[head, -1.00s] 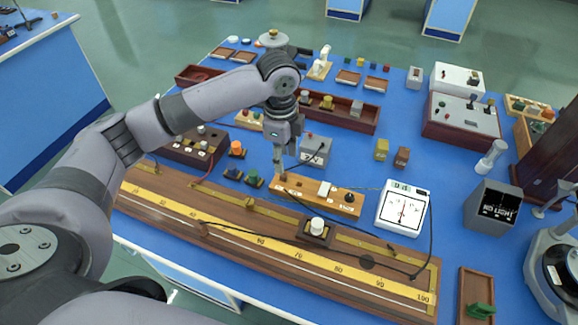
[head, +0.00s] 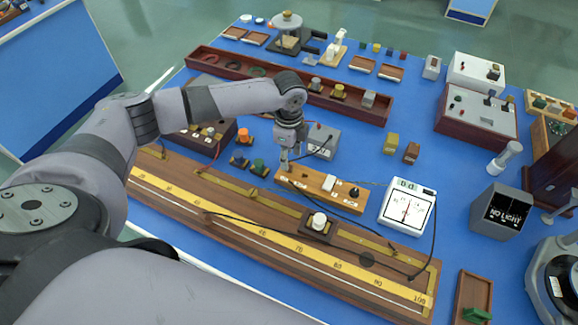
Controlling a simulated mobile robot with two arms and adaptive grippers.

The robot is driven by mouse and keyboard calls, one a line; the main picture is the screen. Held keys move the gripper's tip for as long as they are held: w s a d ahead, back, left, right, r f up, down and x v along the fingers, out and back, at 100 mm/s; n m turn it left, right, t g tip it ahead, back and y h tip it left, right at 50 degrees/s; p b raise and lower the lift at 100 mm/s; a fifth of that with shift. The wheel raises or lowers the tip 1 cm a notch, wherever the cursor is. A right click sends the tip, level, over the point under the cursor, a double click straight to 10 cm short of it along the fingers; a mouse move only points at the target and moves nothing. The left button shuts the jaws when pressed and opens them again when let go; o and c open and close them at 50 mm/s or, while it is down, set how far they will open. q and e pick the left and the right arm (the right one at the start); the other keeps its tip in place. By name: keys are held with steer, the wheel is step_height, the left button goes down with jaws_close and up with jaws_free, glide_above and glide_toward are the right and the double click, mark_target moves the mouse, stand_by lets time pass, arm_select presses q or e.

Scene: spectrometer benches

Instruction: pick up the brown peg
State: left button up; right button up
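My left gripper (head: 285,168) points down at the left end of a light wooden board (head: 340,195), which carries a white block and a black knob. Its fingers look narrow and close together; the gap and anything between them are too small to make out. A small brown upright block (head: 411,152) stands on the blue table to the right, beside a yellow one (head: 391,143); it is the clearest brown piece, but I cannot tell if it is the peg. It is well apart from the gripper. My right gripper is not in view.
A long wooden scale (head: 250,235) with a cable lies in front of the board. An orange piece (head: 243,136), a blue piece (head: 238,158) and a green piece (head: 259,168) stand left of the gripper. A white meter (head: 408,205) is at right. A grey box (head: 322,140) stands behind.

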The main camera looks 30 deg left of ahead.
mark_target(289, 170)
arm_select(q)
steer(key=shift+f, duration=0.3)
steer(key=f, duration=0.1)
steer(key=f+p, duration=0.1)
steer(key=f, duration=0.1)
steer(key=shift+w+a+f+p, duration=0.15)
steer(key=shift+w+f+p, duration=0.15)
steer(key=shift+f, duration=0.55)
jaws_close()
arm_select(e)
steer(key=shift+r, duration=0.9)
